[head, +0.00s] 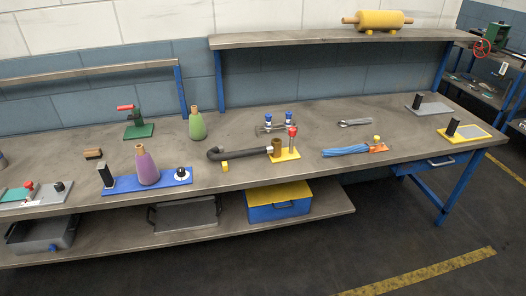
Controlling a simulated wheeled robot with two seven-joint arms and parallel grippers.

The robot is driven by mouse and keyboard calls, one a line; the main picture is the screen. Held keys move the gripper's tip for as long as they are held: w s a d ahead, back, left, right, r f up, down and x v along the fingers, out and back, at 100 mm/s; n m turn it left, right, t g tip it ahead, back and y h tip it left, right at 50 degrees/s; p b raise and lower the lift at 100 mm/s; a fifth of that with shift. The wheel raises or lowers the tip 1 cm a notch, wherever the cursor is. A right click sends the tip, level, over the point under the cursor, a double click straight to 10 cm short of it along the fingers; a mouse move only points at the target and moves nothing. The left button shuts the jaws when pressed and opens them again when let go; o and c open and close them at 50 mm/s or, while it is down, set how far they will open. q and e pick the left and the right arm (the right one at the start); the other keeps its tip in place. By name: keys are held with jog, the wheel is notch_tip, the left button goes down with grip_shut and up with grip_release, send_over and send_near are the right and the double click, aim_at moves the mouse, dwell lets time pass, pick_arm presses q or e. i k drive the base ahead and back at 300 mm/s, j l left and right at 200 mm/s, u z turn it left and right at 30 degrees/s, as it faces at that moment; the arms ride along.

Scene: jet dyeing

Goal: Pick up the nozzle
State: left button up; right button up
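No part is plainly marked as the nozzle. A short brass-coloured tube (277,146) stands at the right end of a black bent hose (240,153), by a yellow plate (286,155) near the front of the workbench. It may be the nozzle, but I cannot tell for sure. A red-topped fitting (292,137) stands upright on the same plate. A small yellow piece (225,167) lies below the hose's bent left end. Neither of my grippers is in view.
The long workbench (380,120) also carries a purple cone (147,167) on a blue plate, a green cone (197,126), blue-knobbed valves (268,120) and a blue bundle (346,150). A yellow roller (382,20) lies on the raised shelf. A blue-and-yellow box (279,206) sits below.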

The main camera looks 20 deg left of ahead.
aim_at(288, 123)
jog(key=i+u, duration=0.25)
jog(key=i, duration=0.2)
jog(key=i+u, duration=0.3)
jog(key=i+l+u, duration=0.25)
jog(key=i, duration=0.25)
jog(key=i+l+u, duration=0.25)
jog(key=i+l, duration=0.05)
jog(key=i, duration=0.15)
